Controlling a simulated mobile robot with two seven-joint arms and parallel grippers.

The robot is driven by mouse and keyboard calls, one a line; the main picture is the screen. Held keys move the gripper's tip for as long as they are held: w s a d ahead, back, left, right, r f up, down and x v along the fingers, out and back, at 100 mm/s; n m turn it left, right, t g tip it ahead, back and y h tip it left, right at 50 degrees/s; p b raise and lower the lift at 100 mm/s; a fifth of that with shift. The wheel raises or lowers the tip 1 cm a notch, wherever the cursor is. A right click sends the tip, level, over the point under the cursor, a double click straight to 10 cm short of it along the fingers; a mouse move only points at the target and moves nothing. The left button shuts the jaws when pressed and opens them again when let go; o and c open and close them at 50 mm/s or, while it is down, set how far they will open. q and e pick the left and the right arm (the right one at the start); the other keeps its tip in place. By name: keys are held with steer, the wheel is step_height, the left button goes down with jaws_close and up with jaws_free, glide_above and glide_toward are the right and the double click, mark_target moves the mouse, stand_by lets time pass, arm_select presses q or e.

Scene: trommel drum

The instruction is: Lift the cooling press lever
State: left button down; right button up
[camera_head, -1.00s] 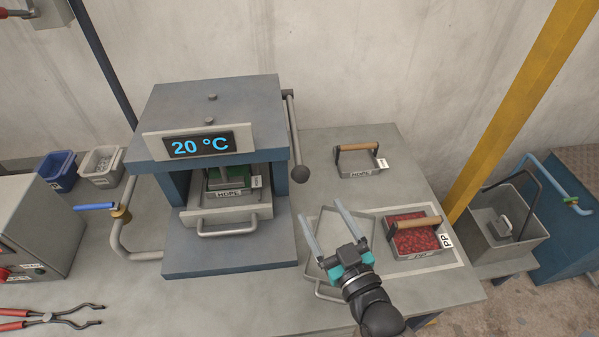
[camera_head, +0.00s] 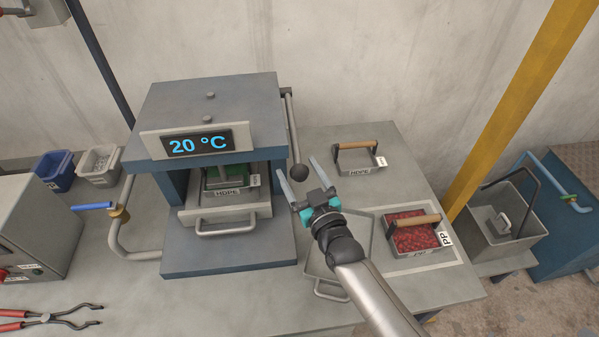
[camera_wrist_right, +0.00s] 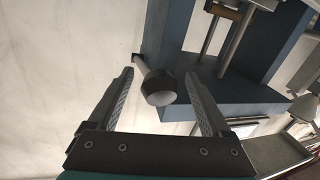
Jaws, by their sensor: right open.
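The cooling press (camera_head: 215,120) stands at the centre left, its display reading 20 °C. Its lever (camera_head: 291,125) hangs down along the press's right side and ends in a dark round knob (camera_head: 299,172). My right gripper (camera_head: 295,169) is open, with its fingertips at the knob. In the right wrist view, the knob (camera_wrist_right: 160,87) lies between the two open fingers of the gripper (camera_wrist_right: 163,82), with gaps visible on both sides. A mould labelled HDPE (camera_head: 228,192) sits inside the press. My left gripper is not in view.
A wooden-handled HDPE frame (camera_head: 360,172) lies right of the lever. A PP mould with red granules (camera_head: 415,238) sits on the right of the table. An empty tray (camera_head: 330,290) lies under my right arm. Tongs (camera_head: 50,319) lie at the front left.

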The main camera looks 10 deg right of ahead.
jaws_close()
stand_by(0.7)
stand_by(0.3)
